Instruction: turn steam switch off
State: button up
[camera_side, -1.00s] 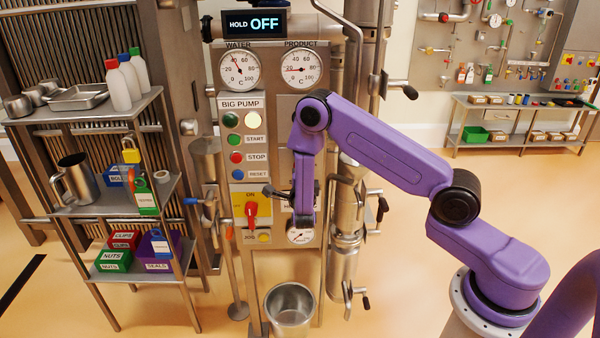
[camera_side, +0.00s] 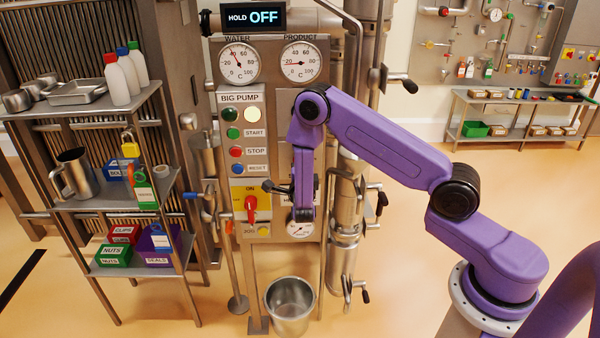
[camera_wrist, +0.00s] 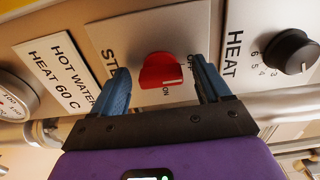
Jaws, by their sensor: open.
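The steam switch is a red knob (camera_wrist: 160,72) on a metal plate lettered "ST...", the rest of the word hidden by a finger. "OFF" is printed at its upper right and "ON" below it. A white mark on the knob lies at its lower right, near "ON". My gripper (camera_wrist: 163,80) is open, with one blue finger on each side of the knob. Contact cannot be told. In the side view my gripper (camera_side: 284,189) is at the panel, and my arm hides the steam switch.
A black heat knob (camera_wrist: 291,51) is right of my gripper, and a hot water label (camera_wrist: 57,75) is left. A horizontal pipe (camera_wrist: 285,104) runs close below. In the side view a red pump switch (camera_side: 251,207) is just left of my gripper. A bucket (camera_side: 290,305) stands below.

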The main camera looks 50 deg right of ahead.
jog(key=v, duration=1.7)
jog(key=shift+s+a+r, duration=0.1)
jog(key=shift+s+a, duration=0.05)
jog(key=s+d+r+m+g+y, duration=0.1)
jog(key=s+d+r+m+g, duration=0.15)
jog(key=s+m+g, duration=0.45)
jog(key=s+d+r+m+g, duration=0.2)
jog(key=s+r+m, duration=0.2)
jog(key=m, duration=0.8)
jog(key=s+a+r+m+g+y, duration=0.1)
jog(key=s+a+r+m+y, duration=0.1)
jog(key=s+m+y, duration=0.4)
jog(key=s+a+r+m+g+y, duration=0.2)
jog(key=s+a+m+y, duration=0.2)
jog(key=s, duration=0.6)
jog(key=m+y, duration=0.2)
jog(key=m, duration=0.1)
jog(key=shift+a+r+g, duration=0.3)
jog(key=shift+w, duration=0.1)
